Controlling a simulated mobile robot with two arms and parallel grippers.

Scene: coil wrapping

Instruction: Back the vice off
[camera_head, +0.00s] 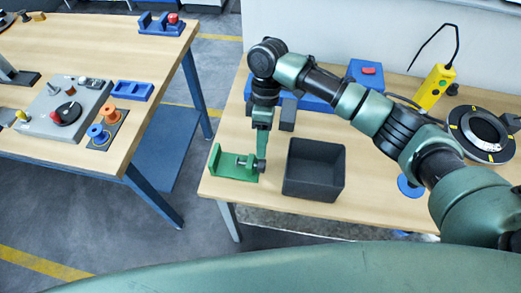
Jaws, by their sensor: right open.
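The green vice (222,168) sits at the front left corner of the right-hand table, with a pale screw across its middle and a dark round knob (262,166) on its right end. My right gripper (263,154) points down just above the knob. It is open, though its fingers are small and hard to make out. I cannot tell whether it touches the knob. Nothing shows between the vice's jaws except the screw. My left gripper is not in view.
A dark open box (314,190) stands right of the vice. A blue case (366,72), a yellow pendant (434,86) and a dark ring (478,134) lie further back and right. The left table (60,150) holds a grey panel and spools, across a floor gap.

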